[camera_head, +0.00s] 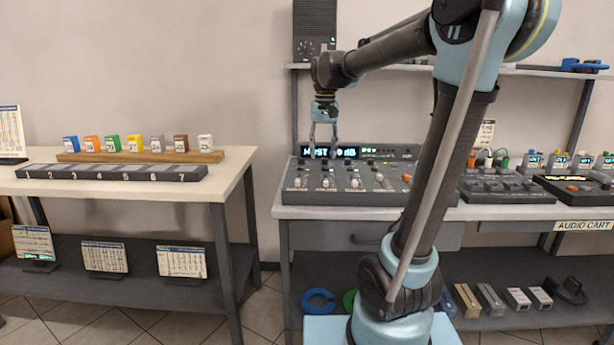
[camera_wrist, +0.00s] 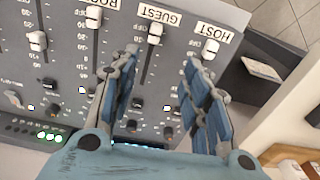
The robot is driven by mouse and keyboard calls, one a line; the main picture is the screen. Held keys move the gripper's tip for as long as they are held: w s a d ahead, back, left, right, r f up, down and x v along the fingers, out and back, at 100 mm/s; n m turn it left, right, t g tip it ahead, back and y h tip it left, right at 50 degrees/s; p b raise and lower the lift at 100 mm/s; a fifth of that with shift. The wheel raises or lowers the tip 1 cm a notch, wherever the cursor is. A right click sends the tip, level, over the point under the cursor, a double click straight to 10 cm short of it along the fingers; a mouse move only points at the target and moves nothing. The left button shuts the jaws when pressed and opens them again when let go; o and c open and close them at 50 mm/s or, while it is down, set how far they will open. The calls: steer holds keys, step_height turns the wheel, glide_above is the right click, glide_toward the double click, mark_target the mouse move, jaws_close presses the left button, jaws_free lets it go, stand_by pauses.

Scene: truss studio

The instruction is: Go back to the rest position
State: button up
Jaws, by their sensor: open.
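My gripper (camera_head: 324,126) is open and empty, hanging fingers-down above the left part of the audio mixer (camera_head: 378,198). Its fingertips stand in front of the mixer's lit display in the head view. In the wrist view my gripper (camera_wrist: 158,68) has its two blue fingers spread apart over the mixer panel (camera_wrist: 62,75). The fader caps by the GUEST label (camera_wrist: 158,13) and the HOST label (camera_wrist: 212,30) show between and near the fingertips. I cannot tell whether a fingertip touches the panel.
A shelf (camera_head: 400,68) runs behind and above the mixer, near my arm. Another control unit (camera_head: 505,190) stands to the right. At left, a table (camera_head: 232,172) holds a numbered rack (camera_head: 110,172) and several coloured blocks on a wooden strip (camera_head: 140,157). A floor gap separates table and cart.

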steer(key=s+d+f, duration=0.7)
steer(key=s+f, duration=0.4)
steer(key=s, duration=0.1)
steer(key=s+d+f+t, duration=0.1)
steer(key=s+d+f, duration=0.5)
steer(key=s+f, duration=0.5)
steer(key=shift+s+d+t, duration=0.3)
steer(key=shift+s+d, duration=0.1)
steer(key=shift+s, duration=0.55)
steer(key=shift+f, duration=0.1)
steer(key=shift+w+f, duration=0.1)
steer(key=shift+w, duration=0.25)
